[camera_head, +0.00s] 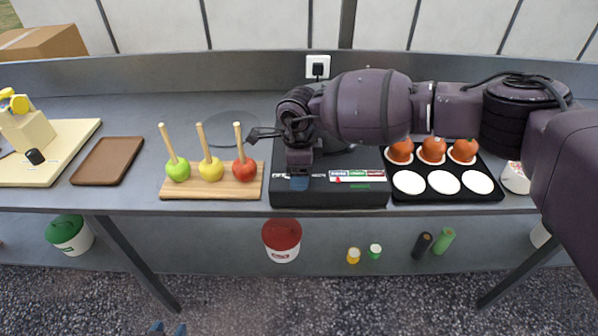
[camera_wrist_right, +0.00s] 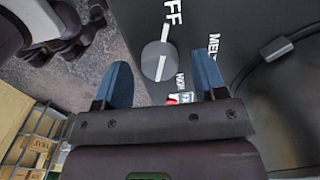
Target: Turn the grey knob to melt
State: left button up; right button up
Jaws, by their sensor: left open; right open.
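The grey knob (camera_wrist_right: 153,62) is on the dark face of the black appliance (camera_wrist_right: 215,25) in the right wrist view. A white line on it points toward the OFF label (camera_wrist_right: 174,12). The MELT label (camera_wrist_right: 212,46) is to its right. My right gripper (camera_wrist_right: 160,78) is open, with one blue finger on each side of the knob in the picture; I cannot tell whether they touch it. In the head view my right gripper (camera_head: 299,184) is at the front left of the black appliance (camera_head: 330,199) and hides the knob. My left gripper (camera_head: 168,329) is open and empty at the bottom edge.
A wooden board (camera_head: 210,191) with three apples on sticks stands left of the appliance. A black tray (camera_head: 450,197) with caramel-coloured apples and white discs stands right. A brown tray (camera_head: 108,161) lies further left. A black cable (camera_wrist_right: 255,75) runs near the MELT label.

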jog(key=shift+f, duration=0.3)
jog(key=shift+c, duration=0.5)
jog(key=c, duration=0.8)
